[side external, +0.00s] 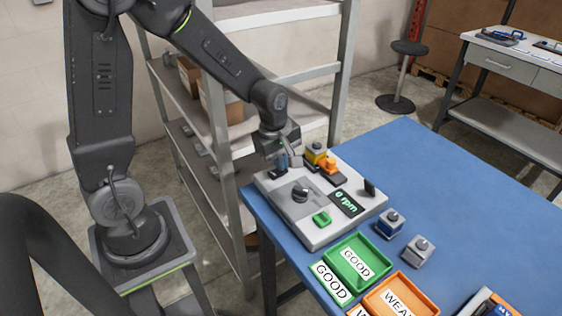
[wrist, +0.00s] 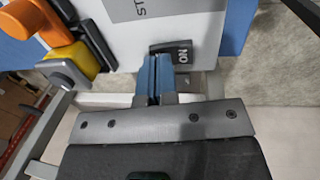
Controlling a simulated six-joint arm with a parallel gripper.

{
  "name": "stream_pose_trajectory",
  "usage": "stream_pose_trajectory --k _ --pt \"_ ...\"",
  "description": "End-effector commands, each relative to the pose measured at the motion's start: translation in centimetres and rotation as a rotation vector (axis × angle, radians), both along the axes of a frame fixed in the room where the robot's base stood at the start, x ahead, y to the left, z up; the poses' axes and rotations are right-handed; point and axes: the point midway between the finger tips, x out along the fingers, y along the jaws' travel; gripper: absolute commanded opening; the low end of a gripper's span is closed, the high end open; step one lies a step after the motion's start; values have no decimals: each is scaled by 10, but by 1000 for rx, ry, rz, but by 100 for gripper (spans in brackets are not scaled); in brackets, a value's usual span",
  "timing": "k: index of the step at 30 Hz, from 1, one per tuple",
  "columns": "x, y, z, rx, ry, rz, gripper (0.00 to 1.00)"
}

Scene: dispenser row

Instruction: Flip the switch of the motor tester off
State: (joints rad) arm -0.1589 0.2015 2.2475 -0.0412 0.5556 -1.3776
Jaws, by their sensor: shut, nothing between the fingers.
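The motor tester (side external: 312,238) is a pale grey box at the near-left corner of the blue table; its display (side external: 348,202) reads "0 rpm". Its top face (wrist: 125,62) shows in the wrist view. The switch (wrist: 182,54) is a dark part near the tester's edge, marked "ON"; my fingers partly hide it, so its tilt is unclear. My gripper (side external: 281,170) is over the tester's back-left corner. In the wrist view its blue fingers (wrist: 158,62) are shut and empty, with tips at or beside the switch; contact is unclear.
A yellow-topped motor (side external: 315,150) and orange clamp (side external: 328,166) sit on the tester near my gripper. A black knob (side external: 300,190) and green button (side external: 322,218) are in front. Two motors (side external: 389,223), a green tray (side external: 380,246) and an orange tray (side external: 430,282) lie right. Shelving stands behind.

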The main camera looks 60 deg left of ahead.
Motion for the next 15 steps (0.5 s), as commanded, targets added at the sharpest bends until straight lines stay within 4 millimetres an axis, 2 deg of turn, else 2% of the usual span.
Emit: stream_pose_trajectory --k 4,15 --pt "1 0 -7 0 1 0 0" --pt "2 0 -8 -1 15 0 0"
